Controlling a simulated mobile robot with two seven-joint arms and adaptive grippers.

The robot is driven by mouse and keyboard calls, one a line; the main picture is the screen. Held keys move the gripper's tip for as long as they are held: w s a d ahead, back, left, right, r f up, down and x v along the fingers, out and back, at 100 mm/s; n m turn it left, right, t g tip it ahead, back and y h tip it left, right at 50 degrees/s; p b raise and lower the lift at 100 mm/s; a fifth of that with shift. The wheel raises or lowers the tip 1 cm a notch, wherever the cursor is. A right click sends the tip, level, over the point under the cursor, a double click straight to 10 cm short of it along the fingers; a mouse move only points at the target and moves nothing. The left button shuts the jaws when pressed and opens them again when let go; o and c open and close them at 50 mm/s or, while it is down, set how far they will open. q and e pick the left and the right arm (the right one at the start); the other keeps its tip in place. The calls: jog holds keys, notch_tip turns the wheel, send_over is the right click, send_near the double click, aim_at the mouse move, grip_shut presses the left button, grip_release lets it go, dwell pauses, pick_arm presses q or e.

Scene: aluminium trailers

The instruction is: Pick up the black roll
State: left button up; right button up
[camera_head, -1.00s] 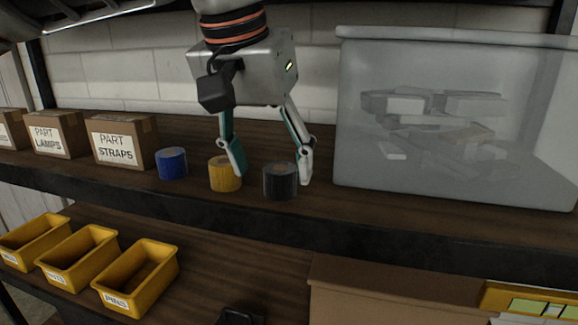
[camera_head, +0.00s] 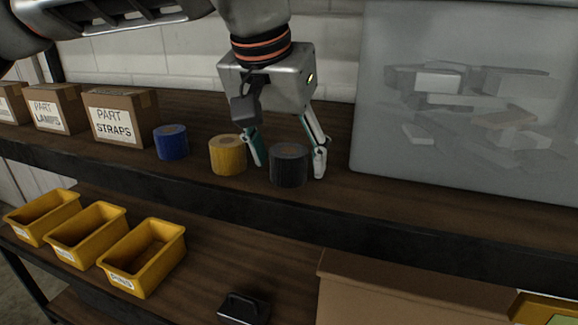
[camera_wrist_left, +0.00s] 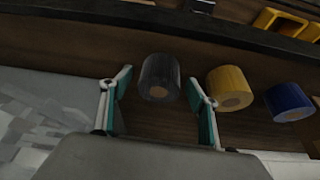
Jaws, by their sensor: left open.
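The black roll (camera_head: 289,167) stands on the wooden shelf, at the right end of a row of rolls. In the left wrist view the black roll (camera_wrist_left: 159,79) lies between and slightly beyond the two fingertips. My left gripper (camera_head: 290,170) is open, with one finger on either side of the black roll, the left finger in the gap beside the yellow roll. The gripper also shows in the left wrist view (camera_wrist_left: 160,82), its fingers spread wide. I cannot tell whether either finger touches the black roll. My right gripper is not in view.
A yellow roll (camera_head: 227,155) and a blue roll (camera_head: 171,142) stand to the left. Cardboard boxes (camera_head: 118,117) stand farther left. A large translucent bin (camera_head: 465,150) stands close on the right. Yellow trays (camera_head: 143,257) sit on the lower shelf.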

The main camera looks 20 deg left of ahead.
pick_arm(q)
jog(key=shift+w+f, duration=0.15)
jog(key=shift+f, duration=0.2)
jog(key=c, duration=1.2)
jog(key=shift+c, duration=0.4)
jog(key=shift+r, duration=0.2)
